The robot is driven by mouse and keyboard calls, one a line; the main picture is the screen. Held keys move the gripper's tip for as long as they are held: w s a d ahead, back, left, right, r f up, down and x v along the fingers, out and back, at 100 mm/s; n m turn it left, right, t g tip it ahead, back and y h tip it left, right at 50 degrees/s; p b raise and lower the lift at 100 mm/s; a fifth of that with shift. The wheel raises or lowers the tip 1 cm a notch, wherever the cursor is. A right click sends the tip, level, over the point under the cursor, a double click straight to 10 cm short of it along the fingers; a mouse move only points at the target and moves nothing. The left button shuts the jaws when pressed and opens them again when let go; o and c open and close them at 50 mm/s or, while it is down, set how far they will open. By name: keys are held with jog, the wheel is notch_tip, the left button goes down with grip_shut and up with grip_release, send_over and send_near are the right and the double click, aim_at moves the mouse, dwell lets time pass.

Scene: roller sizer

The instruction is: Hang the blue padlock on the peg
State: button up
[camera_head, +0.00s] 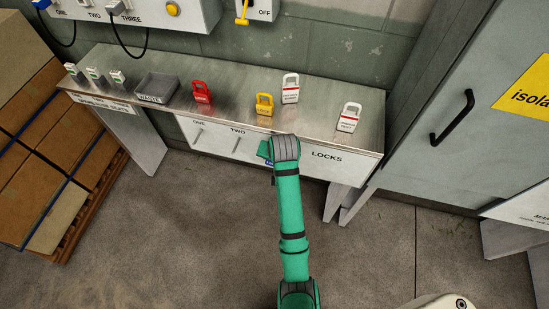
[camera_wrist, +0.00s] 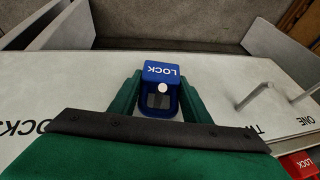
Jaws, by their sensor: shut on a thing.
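The blue padlock (camera_wrist: 161,72) shows in the wrist view, its LOCK lettering upside down. My gripper (camera_wrist: 160,100) is shut on it, with a green finger on each side. Its shackle side faces my gripper. A small white round end (camera_wrist: 162,88), which looks like a peg tip, shows at the shackle opening. I cannot tell whether it passes through. In the head view a bit of the padlock (camera_head: 269,162) shows beside my gripper (camera_head: 265,150) at the bench's front panel. My wrist hides part of that panel.
Two other pegs stick out of the panel by TWO (camera_wrist: 250,96) and ONE (camera_wrist: 306,92). On the bench top (camera_head: 225,106) stand a red padlock (camera_head: 202,94), a yellow padlock (camera_head: 264,105), two white padlocks (camera_head: 290,93) (camera_head: 349,121) and a grey waste tray (camera_head: 158,88). A grey cabinet (camera_head: 435,150) stands right.

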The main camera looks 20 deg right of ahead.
jog(key=o, duration=1.1)
jog(key=shift+o, duration=0.2)
jog(key=shift+r, duration=0.1)
jog(key=v, duration=1)
jog(key=shift+s+r, duration=0.2)
jog(key=shift+r, duration=0.1)
